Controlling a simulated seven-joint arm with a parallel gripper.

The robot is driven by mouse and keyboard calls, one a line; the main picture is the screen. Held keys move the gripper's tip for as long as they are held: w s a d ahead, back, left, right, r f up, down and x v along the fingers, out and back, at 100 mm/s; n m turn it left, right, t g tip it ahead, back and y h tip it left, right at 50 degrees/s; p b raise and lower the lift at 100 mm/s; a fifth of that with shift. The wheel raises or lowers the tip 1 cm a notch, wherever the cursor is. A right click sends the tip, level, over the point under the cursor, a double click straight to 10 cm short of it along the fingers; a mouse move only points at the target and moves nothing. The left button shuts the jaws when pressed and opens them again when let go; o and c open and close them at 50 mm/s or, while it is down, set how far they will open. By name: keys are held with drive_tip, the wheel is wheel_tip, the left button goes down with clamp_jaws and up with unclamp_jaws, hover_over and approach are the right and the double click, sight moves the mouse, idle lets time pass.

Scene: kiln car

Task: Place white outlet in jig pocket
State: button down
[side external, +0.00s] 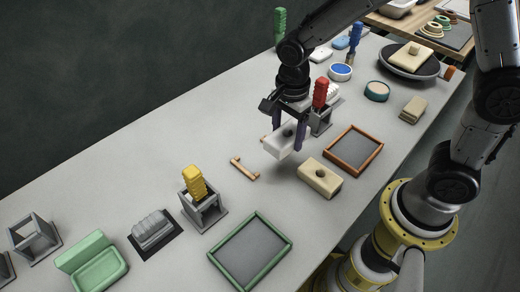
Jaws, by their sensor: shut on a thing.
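My gripper (285,143) points down over the middle of the table and is shut on a pale white block with a dark round spot, which looks like the white outlet (281,148). The block appears to be a little above the table, with a shadow beneath it. I cannot tell for sure which thing is the jig pocket. A brown-framed tray (380,138) with a grey floor lies empty to the right of the gripper, and a green-framed tray (285,240) lies empty nearer the front.
A cream block with a hole (319,178) lies just in front of the gripper. A red-handled tool (320,93) stands in a grey holder close behind it. A small wooden handle (243,168) lies to the left. A yellow-handled tool (194,180) stands front left.

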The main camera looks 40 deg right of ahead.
hover_over(260, 158)
wheel_tip(260, 158, down, 6)
drive_tip(key=shift+s+f, duration=0.15)
drive_tip(key=shift+f, duration=0.3)
drive_tip(key=shift+w+f, duration=0.2)
drive_tip(key=shift+f, duration=1.35)
drive_tip(key=shift+f, duration=0.1)
unclamp_jaws()
drive_tip(key=shift+f, duration=0.1)
wheel_tip(260, 158, up, 12)
drive_tip(key=shift+r, duration=0.25)
